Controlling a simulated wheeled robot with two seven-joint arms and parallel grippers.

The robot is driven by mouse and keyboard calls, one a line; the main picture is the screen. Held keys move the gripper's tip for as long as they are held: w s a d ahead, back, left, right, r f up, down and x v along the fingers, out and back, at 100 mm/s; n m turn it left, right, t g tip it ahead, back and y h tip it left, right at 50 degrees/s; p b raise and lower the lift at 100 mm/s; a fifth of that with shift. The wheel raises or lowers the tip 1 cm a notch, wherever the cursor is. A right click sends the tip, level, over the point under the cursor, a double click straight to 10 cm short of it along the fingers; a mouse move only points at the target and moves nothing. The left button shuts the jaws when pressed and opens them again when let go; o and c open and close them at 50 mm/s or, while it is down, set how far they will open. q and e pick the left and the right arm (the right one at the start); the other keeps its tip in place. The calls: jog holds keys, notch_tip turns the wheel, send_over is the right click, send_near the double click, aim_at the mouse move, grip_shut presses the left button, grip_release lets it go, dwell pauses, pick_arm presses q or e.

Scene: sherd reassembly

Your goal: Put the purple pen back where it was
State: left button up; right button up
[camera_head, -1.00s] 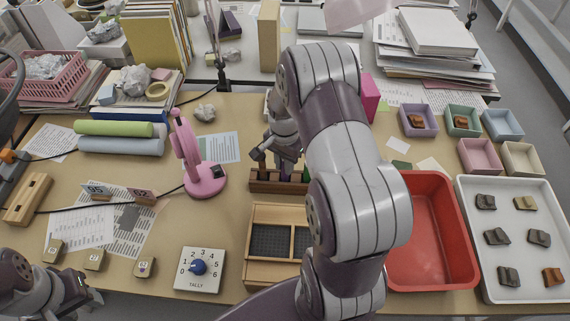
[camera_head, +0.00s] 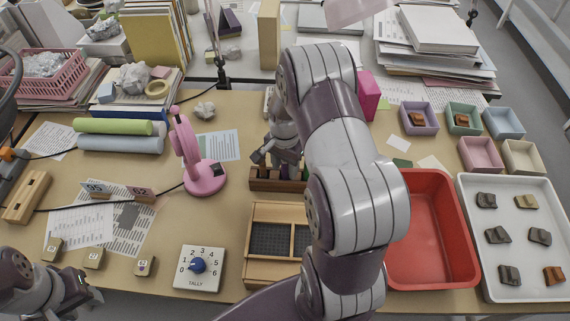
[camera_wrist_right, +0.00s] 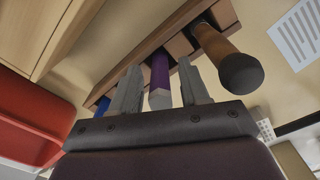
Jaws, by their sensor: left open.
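The purple pen (camera_wrist_right: 160,72) stands in a slot of the wooden rack (camera_wrist_right: 180,45) in the right wrist view. My right gripper (camera_wrist_right: 160,92) has one finger on each side of the pen's near end, with narrow gaps showing. In the head view the rack (camera_head: 264,184) lies mid-table and my right gripper (camera_head: 280,155) is over it; the arm hides part of both. My left gripper (camera_head: 82,300) is open and empty at the lower left.
A brown-ended tool (camera_wrist_right: 228,60) and a blue item (camera_wrist_right: 75,101) flank the pen in the rack. A pink lamp (camera_head: 203,178) stands left of the rack. A wooden tray (camera_head: 252,273) lies in front, and a red bin (camera_head: 463,235) is to the right.

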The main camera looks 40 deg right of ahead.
notch_tip(320, 180, up, 13)
jog(key=s+a+f+n+t, duration=0.1)
jog(key=s+a+n, duration=0.9)
jog(key=a+n, duration=0.4)
jog(key=shift+a, duration=0.5)
